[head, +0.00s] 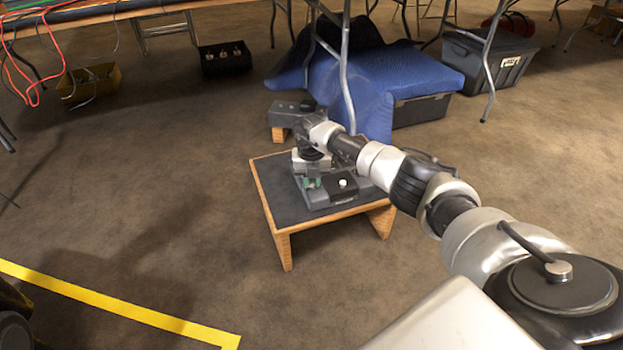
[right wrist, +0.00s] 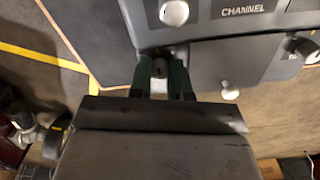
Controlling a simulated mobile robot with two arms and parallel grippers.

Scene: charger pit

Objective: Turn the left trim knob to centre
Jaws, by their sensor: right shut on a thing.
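A grey charger unit (head: 322,200) with a white-topped knob (head: 343,183) stands on a low wooden table. My right gripper (head: 313,183) is over the unit's left front, its green fingertips pointing down. In the right wrist view, the green fingers of the right gripper (right wrist: 160,80) are shut on a small knob (right wrist: 160,67) at the unit's edge. Most of that knob is hidden between the fingers, and its pointer and label do not show. Another pale knob (right wrist: 173,12) sits close by on the panel. My left gripper is out of view.
The table (head: 271,185) has bare dark top at its left. The panel carries the word CHANNEL (right wrist: 243,11), a pale knob (right wrist: 230,90) and a dark knob (right wrist: 305,48). Behind stand a blue cloth (head: 400,75) and metal table legs (head: 346,70). Floor to the left is open.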

